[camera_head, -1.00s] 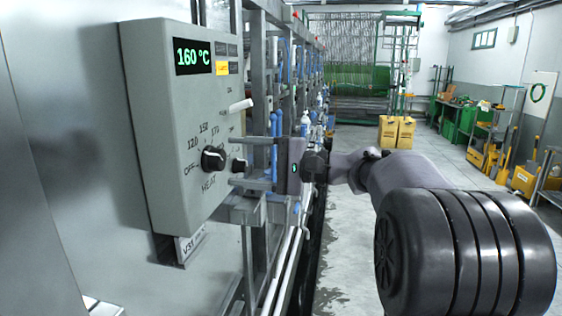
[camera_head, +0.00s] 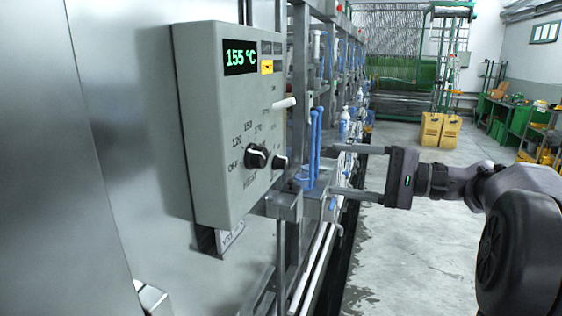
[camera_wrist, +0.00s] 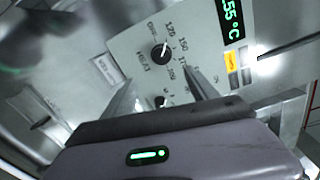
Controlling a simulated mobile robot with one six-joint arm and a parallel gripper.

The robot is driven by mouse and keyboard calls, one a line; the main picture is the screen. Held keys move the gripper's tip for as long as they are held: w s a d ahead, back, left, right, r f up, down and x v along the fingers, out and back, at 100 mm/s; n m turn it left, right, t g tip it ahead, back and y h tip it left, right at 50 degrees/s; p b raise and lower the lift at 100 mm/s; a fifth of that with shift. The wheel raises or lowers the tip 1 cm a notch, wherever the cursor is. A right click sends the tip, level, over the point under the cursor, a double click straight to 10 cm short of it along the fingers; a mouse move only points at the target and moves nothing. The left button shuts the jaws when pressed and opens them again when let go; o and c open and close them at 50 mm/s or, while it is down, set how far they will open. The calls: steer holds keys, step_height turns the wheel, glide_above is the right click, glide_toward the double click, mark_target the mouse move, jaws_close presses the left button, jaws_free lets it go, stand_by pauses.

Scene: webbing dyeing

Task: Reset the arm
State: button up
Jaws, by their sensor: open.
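My gripper (camera_head: 340,170) is open and empty in the head view, its two fingers apart and pointing left toward the control box. It stands clear of the grey control box (camera_head: 210,160), to the right of its dials. The box has a green display (camera_head: 240,57) reading 155 °C, a heat dial (camera_head: 256,156), a smaller knob (camera_head: 280,162) and a white lever (camera_head: 284,103). In the wrist view the box face (camera_wrist: 135,45) appears rotated, with the heat dial (camera_wrist: 160,53) beyond the fingers.
Metal framework and blue tubes (camera_head: 315,145) stand just behind the box, left of my gripper. Yellow containers (camera_head: 440,130) stand on the floor farther back. The grey floor (camera_head: 400,250) to the right of the machine is open. A green bench (camera_head: 510,118) is at the far right.

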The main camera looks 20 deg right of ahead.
steer(key=s+a+f+n+g+h, duration=0.1)
steer(key=s+a+f+g, duration=0.15)
steer(key=a, duration=0.25)
steer(key=s+a+f+g+h, duration=0.1)
steer(key=s+a+f+h, duration=0.15)
steer(key=a, duration=0.35)
steer(key=s+a+f+n+g+h, duration=0.1)
steer(key=s+a+f+g, duration=0.1)
steer(key=s+a+f, duration=0.25)
steer(key=s+a+f+n+h, duration=0.2)
steer(key=s+f+n+h, duration=0.1)
steer(key=s+f+h, duration=0.5)
steer(key=s+f+t, duration=0.1)
steer(key=s+f, duration=0.2)
steer(key=s, duration=0.2)
steer(key=shift+s, duration=0.4)
steer(key=shift+a+r, duration=0.1)
